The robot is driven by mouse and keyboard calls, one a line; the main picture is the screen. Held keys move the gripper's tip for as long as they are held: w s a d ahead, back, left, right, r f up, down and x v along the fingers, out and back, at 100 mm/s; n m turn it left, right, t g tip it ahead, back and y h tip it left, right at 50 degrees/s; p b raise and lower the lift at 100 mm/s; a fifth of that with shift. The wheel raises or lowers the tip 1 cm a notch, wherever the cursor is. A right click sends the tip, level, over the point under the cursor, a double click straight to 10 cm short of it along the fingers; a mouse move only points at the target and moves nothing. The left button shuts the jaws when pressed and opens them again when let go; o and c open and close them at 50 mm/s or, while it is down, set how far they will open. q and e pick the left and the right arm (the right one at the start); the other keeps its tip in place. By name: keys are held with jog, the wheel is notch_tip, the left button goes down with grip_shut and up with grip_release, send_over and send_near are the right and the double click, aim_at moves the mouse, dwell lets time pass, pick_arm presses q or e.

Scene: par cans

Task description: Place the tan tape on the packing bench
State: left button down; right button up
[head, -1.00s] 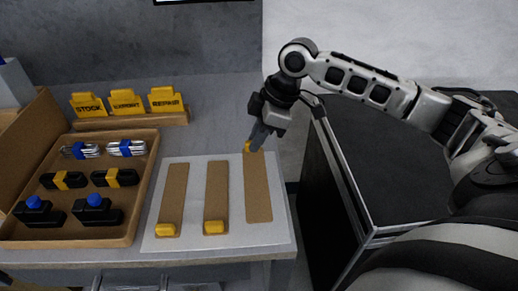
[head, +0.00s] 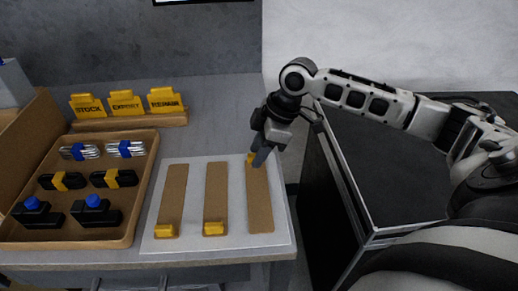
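Three tan tape strips with yellow ends lie over a white mat on the grey bench (head: 220,120). The left strip (head: 172,195) and middle strip (head: 216,190) have their yellow ends toward me. The right strip (head: 260,205) has its yellow end (head: 250,159) at the far side. My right gripper (head: 259,160) reaches down from the right and is shut on that far yellow end. Its fingers partly hide the end. I cannot tell whether this strip touches the mat or hangs just above it. My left gripper is not in view.
A wooden tray (head: 145,190) at the left holds several tools and bundles. Behind it stands a wooden rack (head: 130,122) with yellow cards marked STOCK, EXPERT-like and REPAIR. A black-topped cabinet (head: 400,180) stands to the right, past a gap. The white mat (head: 235,241) has a bare front edge.

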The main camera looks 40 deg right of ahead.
pick_arm(q)
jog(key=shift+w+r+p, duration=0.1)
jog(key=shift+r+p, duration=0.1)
jog(key=shift+p, duration=0.45)
pick_arm(e)
jog(key=v, duration=1.2)
